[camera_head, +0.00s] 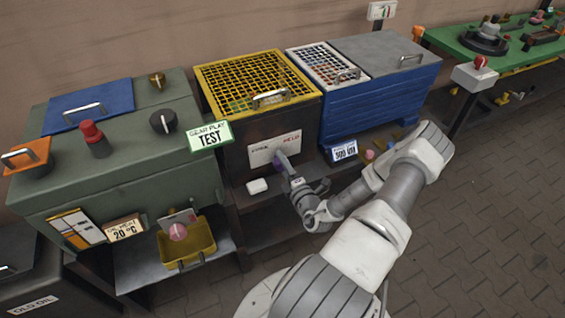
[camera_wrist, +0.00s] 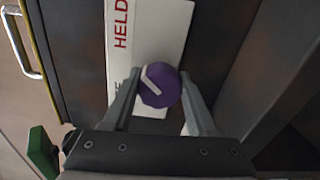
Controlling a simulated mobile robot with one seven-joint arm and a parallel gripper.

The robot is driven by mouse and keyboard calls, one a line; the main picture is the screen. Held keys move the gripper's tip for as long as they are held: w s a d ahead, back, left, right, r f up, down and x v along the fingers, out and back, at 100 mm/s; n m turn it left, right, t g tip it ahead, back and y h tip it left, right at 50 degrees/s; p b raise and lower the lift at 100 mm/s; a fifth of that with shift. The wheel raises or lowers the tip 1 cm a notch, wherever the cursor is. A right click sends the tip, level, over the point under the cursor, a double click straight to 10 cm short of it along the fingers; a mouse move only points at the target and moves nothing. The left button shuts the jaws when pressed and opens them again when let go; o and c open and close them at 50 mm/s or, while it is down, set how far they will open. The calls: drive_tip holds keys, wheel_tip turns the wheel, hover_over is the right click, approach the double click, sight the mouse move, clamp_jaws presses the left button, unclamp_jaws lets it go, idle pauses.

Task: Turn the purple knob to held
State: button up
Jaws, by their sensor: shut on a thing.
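The purple knob (camera_wrist: 165,95) sits on a white label plate (camera_wrist: 160,40) on the front of a dark cabinet. In the wrist view its white mark runs from near the middle to its upper-left edge. The red word HELD stands at the plate's upper left; the other word is mostly hidden by a finger. My gripper (camera_wrist: 160,100) is shut on the knob, one finger on each side. In the head view my gripper (camera_head: 283,170) is at the cabinet front, partly covering the knob (camera_head: 278,163) and the plate (camera_head: 262,152).
A yellow grid lid (camera_head: 240,75) tops the dark cabinet. A blue crate (camera_head: 375,110) stands to its right. A green cabinet (camera_head: 120,170) with a GEAR PLAY TEST sign (camera_head: 210,136) stands to the left. A small white box (camera_head: 257,187) lies below the plate.

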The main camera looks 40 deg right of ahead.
idle(0.4)
drive_tip(key=o, duration=1.4)
drive_tip(key=shift+c, duration=0.2)
drive_tip(key=shift+s, duration=0.1)
